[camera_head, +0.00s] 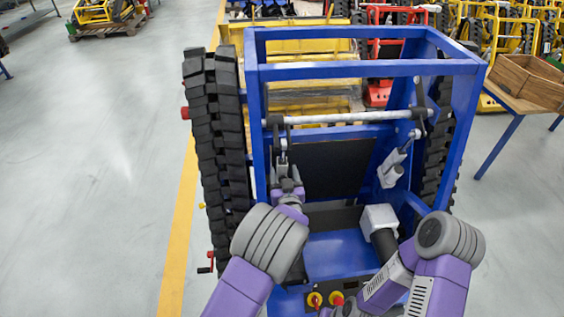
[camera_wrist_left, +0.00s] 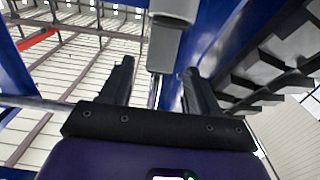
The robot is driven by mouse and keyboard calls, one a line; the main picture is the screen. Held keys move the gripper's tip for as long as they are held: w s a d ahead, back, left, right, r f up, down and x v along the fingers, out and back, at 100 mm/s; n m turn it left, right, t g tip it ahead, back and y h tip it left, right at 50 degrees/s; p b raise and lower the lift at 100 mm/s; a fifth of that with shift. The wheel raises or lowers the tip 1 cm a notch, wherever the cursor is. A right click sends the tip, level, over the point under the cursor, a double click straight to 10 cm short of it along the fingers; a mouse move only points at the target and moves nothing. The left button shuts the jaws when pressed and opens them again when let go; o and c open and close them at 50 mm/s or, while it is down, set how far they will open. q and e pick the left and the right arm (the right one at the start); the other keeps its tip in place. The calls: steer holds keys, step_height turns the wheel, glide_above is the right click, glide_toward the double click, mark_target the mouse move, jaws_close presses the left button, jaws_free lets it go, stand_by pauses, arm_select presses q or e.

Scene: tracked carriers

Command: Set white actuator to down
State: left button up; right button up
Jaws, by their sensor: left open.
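A blue tracked carrier frame (camera_head: 255,110) stands in front of me with a grey crossbar (camera_head: 340,118) near its top. A pale grey-white actuator (camera_head: 391,170) hangs tilted at the right end of the bar. Another slim grey actuator (camera_head: 283,150) hangs at the left end. My left gripper (camera_head: 287,183) is just below that left actuator, pointing up into the frame. In the left wrist view my left gripper (camera_wrist_left: 158,70) is open, with a grey actuator body (camera_wrist_left: 165,45) ahead of and between its fingers; I cannot tell if they touch.
Black rubber tracks (camera_head: 217,140) flank the frame. Red and yellow buttons (camera_head: 326,299) are at the front. A wooden crate on a table (camera_head: 530,80) stands right. The floor at left is clear.

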mark_target(283, 167)
arm_select(q)
steer(key=shift+w+a, duration=0.25)
steer(key=shift+w, duration=1.05)
steer(key=shift+w+a, duration=0.25)
steer(key=shift+w, duration=1)
steer(key=shift+c, duration=0.3)
jaws_close()
